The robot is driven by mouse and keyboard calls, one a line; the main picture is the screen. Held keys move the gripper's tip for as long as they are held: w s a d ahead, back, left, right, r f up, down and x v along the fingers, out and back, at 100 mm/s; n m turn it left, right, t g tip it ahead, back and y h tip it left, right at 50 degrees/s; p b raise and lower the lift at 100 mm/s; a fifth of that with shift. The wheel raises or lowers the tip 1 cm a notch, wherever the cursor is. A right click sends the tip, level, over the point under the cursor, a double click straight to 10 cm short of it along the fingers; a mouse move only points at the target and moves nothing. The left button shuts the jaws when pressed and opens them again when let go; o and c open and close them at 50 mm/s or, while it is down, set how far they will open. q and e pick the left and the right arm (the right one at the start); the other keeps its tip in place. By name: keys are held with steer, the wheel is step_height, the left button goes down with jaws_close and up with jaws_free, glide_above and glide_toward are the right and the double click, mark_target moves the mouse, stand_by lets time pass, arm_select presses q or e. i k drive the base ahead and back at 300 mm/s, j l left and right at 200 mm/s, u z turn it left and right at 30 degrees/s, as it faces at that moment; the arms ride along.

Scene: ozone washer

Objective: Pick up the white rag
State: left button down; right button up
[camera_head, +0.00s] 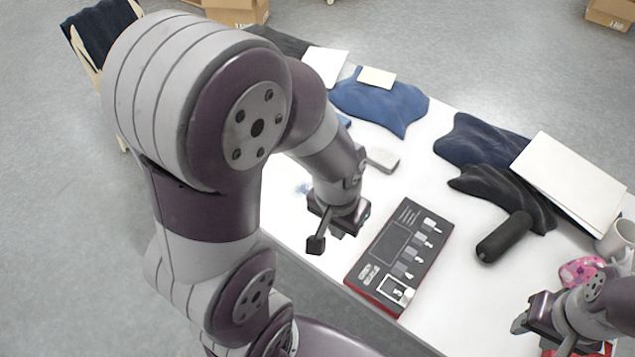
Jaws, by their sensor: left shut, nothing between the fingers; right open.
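No cloth in view is plainly a white rag. A flat white piece (325,66) lies at the far end of the white table (440,192); I cannot tell whether it is cloth or paper. My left gripper (318,240) is shut and empty near the table's near edge, left of the dark panel and well apart from the white piece. My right gripper (532,328) is open at the lower right, near the pink patterned item (581,271). My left arm hides part of the table's left side.
A dark panel with switches (400,258) lies between the grippers. Blue cloth (385,104), a darker blue cloth (478,140), black cloth (500,192), a black cylinder (503,238), a white board (572,182) and a mug (618,238) crowd the right and back.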

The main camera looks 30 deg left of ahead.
mark_target(384, 161)
steer(key=i+j, duration=0.1)
steer(key=j, duration=0.5)
steer(key=i+j, duration=0.1)
steer(key=j, duration=0.55)
steer(key=j+z, duration=0.3)
steer(key=z, duration=0.15)
steer(key=j+z, duration=0.3)
steer(key=z, duration=0.2)
steer(key=j+z, duration=0.25)
steer(key=z, duration=0.2)
